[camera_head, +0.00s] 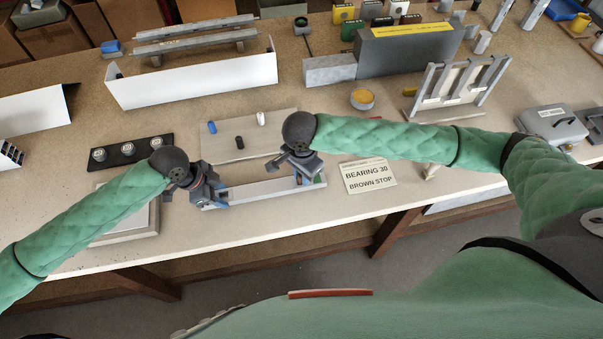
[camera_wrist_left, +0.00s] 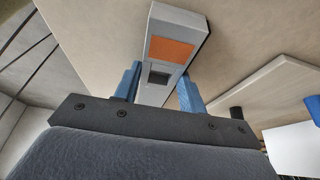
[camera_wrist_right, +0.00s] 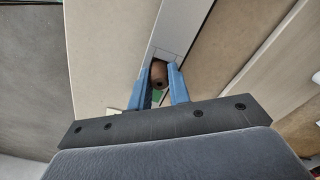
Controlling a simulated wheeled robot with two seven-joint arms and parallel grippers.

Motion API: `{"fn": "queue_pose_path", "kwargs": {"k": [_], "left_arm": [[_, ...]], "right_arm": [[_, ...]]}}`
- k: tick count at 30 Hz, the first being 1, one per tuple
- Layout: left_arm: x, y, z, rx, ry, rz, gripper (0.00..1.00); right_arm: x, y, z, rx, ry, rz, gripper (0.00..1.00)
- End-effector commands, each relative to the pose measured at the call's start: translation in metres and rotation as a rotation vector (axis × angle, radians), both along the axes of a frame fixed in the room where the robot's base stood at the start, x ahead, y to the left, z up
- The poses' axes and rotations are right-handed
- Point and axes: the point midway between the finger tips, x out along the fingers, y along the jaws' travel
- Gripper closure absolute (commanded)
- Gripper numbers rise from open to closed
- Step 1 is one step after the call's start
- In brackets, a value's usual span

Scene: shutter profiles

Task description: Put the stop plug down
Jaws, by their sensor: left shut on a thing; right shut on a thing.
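A long pale grey profile (camera_head: 262,188) lies along the front of the table. My left gripper (camera_head: 221,194) is shut on its left end; in the left wrist view the blue fingers flank the profile (camera_wrist_left: 178,22), which has an orange patch and a dark square opening. My right gripper (camera_head: 303,180) is at the profile's right end, shut on a brown stop plug (camera_wrist_right: 158,74). In the right wrist view the plug sits between the blue fingertips, at the profile's end. I cannot tell whether it is inside the profile or just above it.
A card (camera_head: 367,176) reads "BEARING 30 BROWN STOP". Behind the profile a board (camera_head: 225,148) carries blue, white and black plugs. A black strip (camera_head: 128,152) with round pieces lies at left.

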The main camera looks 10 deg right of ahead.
Motion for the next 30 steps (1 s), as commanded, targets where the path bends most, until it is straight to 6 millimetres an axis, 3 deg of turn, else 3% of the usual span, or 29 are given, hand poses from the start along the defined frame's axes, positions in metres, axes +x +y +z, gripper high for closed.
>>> {"fn": "queue_pose_path", "kwargs": {"k": [19,20,22,30], "left_arm": [[0.0,-0.001,0.0,-0.003,-0.001,-0.002,0.91],[0.0,-0.001,0.0,-0.003,-0.002,-0.001,0.91],[0.0,-0.001,0.0,-0.003,-0.002,-0.002,0.91],[0.001,0.0,-0.002,-0.002,-0.004,-0.001,0.91]], "right_arm": [[-0.003,-0.001,-0.02,-0.004,0.008,-0.002,1.0],[-0.003,-0.001,-0.02,-0.005,0.009,-0.002,0.75],[-0.004,-0.001,-0.021,-0.005,0.01,-0.002,0.61],[-0.004,-0.002,-0.022,-0.006,0.011,-0.003,0.59]]}}
